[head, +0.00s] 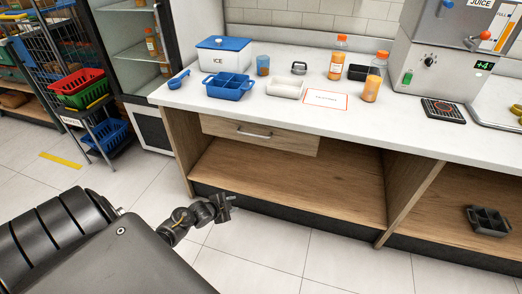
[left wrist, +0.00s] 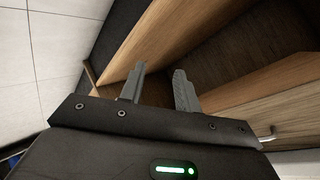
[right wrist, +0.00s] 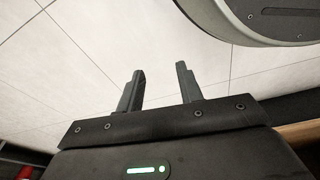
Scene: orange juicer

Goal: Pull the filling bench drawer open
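The filling bench drawer (head: 285,140) has a wooden front under the white worktop, with a metal bar handle (head: 254,133) across it. It looks shut or nearly so. In the left wrist view part of the handle (left wrist: 268,136) shows at the lower right, beside the wooden drawer front (left wrist: 297,118). My left gripper (head: 228,200) is low in front of the bench, below and apart from the handle. Its fingers are parted and empty in the left wrist view (left wrist: 158,88). My right gripper (right wrist: 160,82) is open and empty over the tiled floor; it is not seen in the head view.
The worktop (head: 190,97) holds an ice box (head: 223,57), a blue tray (head: 229,86), bottles (head: 374,78) and a juicer (head: 445,50). An open shelf (head: 290,183) lies below the drawer. A basket rack (head: 85,95) stands at left. The floor before the bench is clear.

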